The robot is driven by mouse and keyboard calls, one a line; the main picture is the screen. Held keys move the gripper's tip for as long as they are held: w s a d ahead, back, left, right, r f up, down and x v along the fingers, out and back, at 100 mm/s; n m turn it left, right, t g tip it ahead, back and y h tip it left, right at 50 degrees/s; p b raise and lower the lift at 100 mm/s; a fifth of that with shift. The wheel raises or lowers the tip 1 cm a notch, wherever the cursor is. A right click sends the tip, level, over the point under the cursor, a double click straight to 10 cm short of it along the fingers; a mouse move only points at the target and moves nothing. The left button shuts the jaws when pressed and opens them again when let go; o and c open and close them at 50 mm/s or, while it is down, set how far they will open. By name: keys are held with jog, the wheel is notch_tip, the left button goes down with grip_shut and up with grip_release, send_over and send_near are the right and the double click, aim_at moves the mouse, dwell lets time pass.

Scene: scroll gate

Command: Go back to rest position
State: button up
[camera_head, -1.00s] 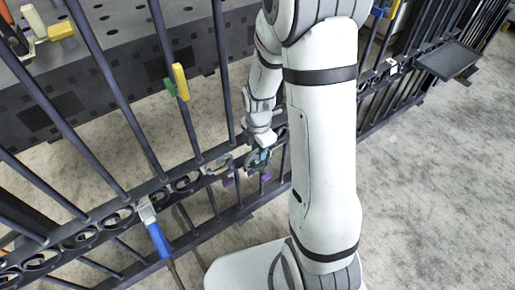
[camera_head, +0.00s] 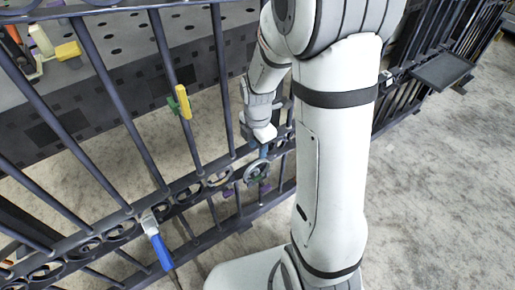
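My gripper (camera_head: 262,148) is at the lower end of my white arm, in front of the dark metal gate (camera_head: 205,182). It is close to a scroll ring in the gate's middle rail, and a bluish part shows at its tip. The picture is too small to tell whether the fingers are open or shut, or whether they touch the ring. My upper arm covers part of the gate on the right.
A blue-handled brush (camera_head: 160,252) hangs on the rail at the lower left. A yellow and green clamp (camera_head: 183,102) sits on a bar. A perforated dark table (camera_head: 120,95) stands behind the gate. A dark tray (camera_head: 443,70) is at the upper right. Floor on the right is clear.

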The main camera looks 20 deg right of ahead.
dwell(0.4)
jog(key=s+r+m+t+p, duration=0.1)
jog(key=s+r+m+p, duration=0.3)
jog(key=r, duration=1)
jog(key=s+r+m+p, duration=0.5)
jog(key=r+m+p, duration=0.5)
jog(key=r+p, duration=0.3)
jog(key=s+r+m+t+p, duration=0.1)
jog(key=s+r+m+p, duration=0.4)
jog(key=r, duration=1)
jog(key=m+p, duration=0.2)
jog(key=p, duration=0.2)
jog(key=shift+a+m+t, duration=0.15)
jog(key=shift+m+t, duration=0.15)
jog(key=shift+c, duration=0.6)
